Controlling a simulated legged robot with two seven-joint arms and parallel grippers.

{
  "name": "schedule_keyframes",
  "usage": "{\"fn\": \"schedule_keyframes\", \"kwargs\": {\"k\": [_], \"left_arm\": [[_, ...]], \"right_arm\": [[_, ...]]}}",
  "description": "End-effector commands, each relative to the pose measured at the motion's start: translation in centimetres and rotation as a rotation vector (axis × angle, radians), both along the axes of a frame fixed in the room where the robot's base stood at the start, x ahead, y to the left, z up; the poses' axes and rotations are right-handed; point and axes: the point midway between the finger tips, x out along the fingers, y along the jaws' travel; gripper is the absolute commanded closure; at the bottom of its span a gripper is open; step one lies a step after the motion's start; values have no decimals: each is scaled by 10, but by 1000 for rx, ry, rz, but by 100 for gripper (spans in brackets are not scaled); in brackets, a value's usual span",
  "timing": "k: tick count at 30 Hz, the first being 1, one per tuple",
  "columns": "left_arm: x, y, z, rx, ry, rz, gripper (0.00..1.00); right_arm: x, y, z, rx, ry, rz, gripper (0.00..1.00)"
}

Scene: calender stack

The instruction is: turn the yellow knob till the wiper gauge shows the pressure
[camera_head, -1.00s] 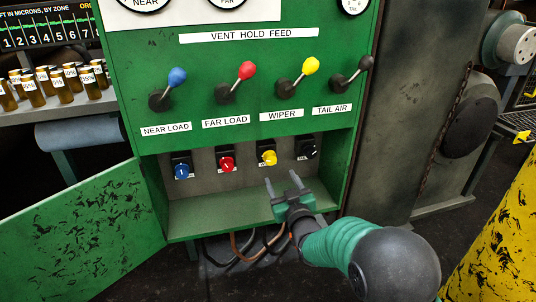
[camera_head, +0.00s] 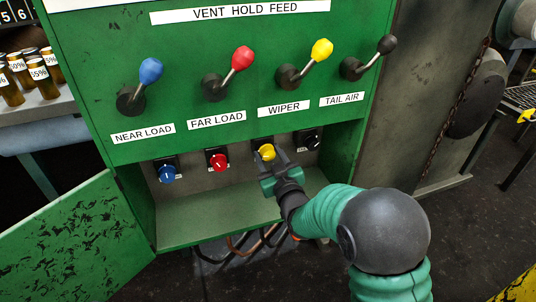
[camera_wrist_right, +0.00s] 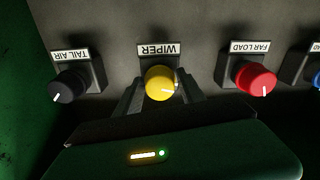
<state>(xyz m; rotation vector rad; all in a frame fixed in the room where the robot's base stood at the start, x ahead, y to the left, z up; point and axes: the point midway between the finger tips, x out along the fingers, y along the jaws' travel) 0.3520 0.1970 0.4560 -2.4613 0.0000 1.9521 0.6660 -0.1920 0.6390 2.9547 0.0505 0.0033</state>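The yellow knob (camera_head: 265,152) sits in the lower recess of the green cabinet, under the WIPER label (camera_head: 283,109). The yellow knob also shows in the right wrist view (camera_wrist_right: 160,84), where its label is upside down and its white mark points right. My right gripper (camera_head: 271,158) is open in front of the knob. In the wrist view its fingers (camera_wrist_right: 160,92) stand on either side of the knob, with small gaps showing. The wiper gauge is out of view. My left gripper is not in view.
The red knob (camera_head: 218,160) and black knob (camera_head: 309,140) flank the yellow one; the blue knob (camera_head: 167,171) is farther left. Levers stand above, including the yellow-balled lever (camera_head: 321,50). The green door (camera_head: 75,240) hangs open at the left. The recess floor (camera_head: 215,218) is clear.

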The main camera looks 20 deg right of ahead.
Motion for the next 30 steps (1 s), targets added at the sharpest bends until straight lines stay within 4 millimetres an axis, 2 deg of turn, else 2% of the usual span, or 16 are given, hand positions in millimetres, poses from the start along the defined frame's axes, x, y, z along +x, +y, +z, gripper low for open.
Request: {"fn": "schedule_keyframes", "kwargs": {"k": [1,10,20,30], "left_arm": [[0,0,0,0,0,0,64],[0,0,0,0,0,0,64],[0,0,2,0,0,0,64],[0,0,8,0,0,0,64]], "right_arm": [[0,0,0,0,0,0,62],[0,0,0,0,0,1,100],[0,0,0,-39,-1,1,100],[0,1,1,-254,-8,2,100]]}}
